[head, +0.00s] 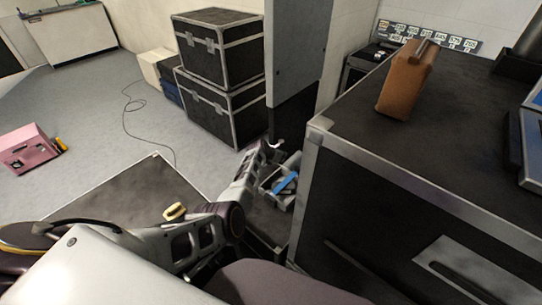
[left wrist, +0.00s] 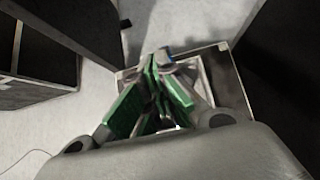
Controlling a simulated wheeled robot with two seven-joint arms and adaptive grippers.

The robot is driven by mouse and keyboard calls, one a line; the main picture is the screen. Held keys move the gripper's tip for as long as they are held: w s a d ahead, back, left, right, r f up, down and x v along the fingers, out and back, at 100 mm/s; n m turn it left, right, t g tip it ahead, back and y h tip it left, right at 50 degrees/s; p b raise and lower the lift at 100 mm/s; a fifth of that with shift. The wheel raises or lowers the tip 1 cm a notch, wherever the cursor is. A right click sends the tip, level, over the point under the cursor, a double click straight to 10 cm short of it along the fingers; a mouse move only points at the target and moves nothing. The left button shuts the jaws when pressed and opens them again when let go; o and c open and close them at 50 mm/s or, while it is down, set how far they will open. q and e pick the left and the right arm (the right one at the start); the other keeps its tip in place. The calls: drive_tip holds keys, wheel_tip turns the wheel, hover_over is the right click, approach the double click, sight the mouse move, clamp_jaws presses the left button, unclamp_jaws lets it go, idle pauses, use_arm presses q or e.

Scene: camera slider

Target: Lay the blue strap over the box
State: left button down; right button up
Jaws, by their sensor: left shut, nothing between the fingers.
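A blue strip (head: 286,183), which looks like the blue strap, lies in a small grey bin (head: 270,190) low down beside the large black case. My left gripper (head: 272,146) is just above and behind the bin in the head view. In the left wrist view the gripper (left wrist: 158,62) has its green-padded fingers together, with nothing held between them. A small bit of blue shows at its fingertips, but the fingers hide most of what lies below. A brown box-shaped thing with a top handle (head: 408,80) stands on the large black case. My right gripper is out of view.
The large black case (head: 330,150), with metal edges, rises close to the right of my left arm. Two stacked black cases (head: 222,85) stand behind, near a grey panel (head: 297,50). A pink box (head: 28,148) and a cable lie on the open floor at left.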

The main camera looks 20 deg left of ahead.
use_arm(q)
drive_tip(key=v, duration=1)
drive_tip(key=shift+s+r, duration=0.25)
idle(0.8)
idle(0.5)
drive_tip(key=s+d+f+m+g+y, duration=0.1)
drive_tip(key=s+f+m, duration=0.6)
drive_tip(key=f, duration=0.4)
drive_tip(key=s+d+f+m+g+y, duration=0.15)
drive_tip(key=s+f+m, duration=0.35)
drive_tip(key=s+f, duration=0.5)
drive_tip(key=s+f+m+g, duration=0.2)
drive_tip(key=s+f+m, duration=0.45)
drive_tip(key=f, duration=0.65)
drive_tip(key=s+a+f+m+g, duration=0.1)
drive_tip(key=s+f+m, duration=0.4)
drive_tip(key=s, duration=0.8)
drive_tip(key=s+a+f+m+g, duration=0.1)
drive_tip(key=s+f+m, duration=0.4)
drive_tip(key=s, duration=0.8)
drive_tip(key=s+a+f+m+g, duration=0.1)
drive_tip(key=s+f+m, duration=0.4)
drive_tip(key=s, duration=0.9)
drive_tip(key=shift+a+m+y, duration=0.45)
drive_tip(key=shift+a+m, duration=0.2)
drive_tip(key=shift+d, duration=0.15)
